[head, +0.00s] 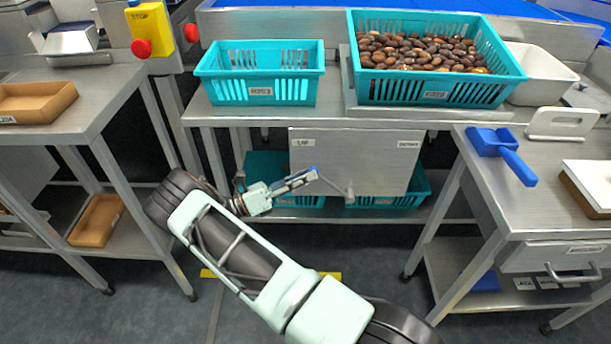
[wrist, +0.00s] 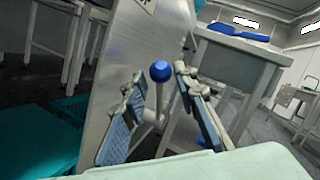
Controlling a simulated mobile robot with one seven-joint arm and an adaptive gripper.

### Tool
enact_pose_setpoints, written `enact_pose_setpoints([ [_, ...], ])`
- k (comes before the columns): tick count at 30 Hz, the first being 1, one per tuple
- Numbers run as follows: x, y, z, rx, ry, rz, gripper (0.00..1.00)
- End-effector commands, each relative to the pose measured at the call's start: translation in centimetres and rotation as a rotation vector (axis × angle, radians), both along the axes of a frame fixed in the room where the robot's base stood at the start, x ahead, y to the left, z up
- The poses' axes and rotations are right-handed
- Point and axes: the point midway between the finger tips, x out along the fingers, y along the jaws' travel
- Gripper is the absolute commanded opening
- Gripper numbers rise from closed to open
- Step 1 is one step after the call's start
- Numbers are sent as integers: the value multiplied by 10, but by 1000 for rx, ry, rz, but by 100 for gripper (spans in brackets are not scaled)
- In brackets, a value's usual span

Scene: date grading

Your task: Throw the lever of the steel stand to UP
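The steel stand's lever (head: 338,186) is a metal rod on the front of a grey steel panel (head: 375,158). In the head view it slants up and left from its pivot toward my gripper. Its blue ball knob (wrist: 160,71) shows in the wrist view between my fingertips, with small gaps on both sides. My gripper (head: 312,173) reaches in from the left at the panel's lower part; in the wrist view (wrist: 159,78) its fingers are spread. The panel has two small labels, upper left (head: 304,143) and upper right (head: 408,144), too small to read surely.
Teal crates sit below behind the panel (head: 392,201). Above stand an empty teal crate (head: 261,92) and one full of dates (head: 435,98). A side table with a blue scoop (head: 503,152) is at right, another table with brown trays (head: 38,101) at left.

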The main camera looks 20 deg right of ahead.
Motion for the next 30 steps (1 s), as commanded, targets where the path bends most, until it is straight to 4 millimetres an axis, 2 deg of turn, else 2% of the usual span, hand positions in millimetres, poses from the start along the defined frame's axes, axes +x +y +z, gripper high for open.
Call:
enact_pose_setpoints([
  [5, 0, 1, 1, -2, -2, -1, 27],
  [8, 1, 9, -1, -3, -2, 0, 27],
  [21, 1, 94, -22, 0, -3, 2, 27],
  [30, 1, 116, -27, -1, 0, 1, 27],
])
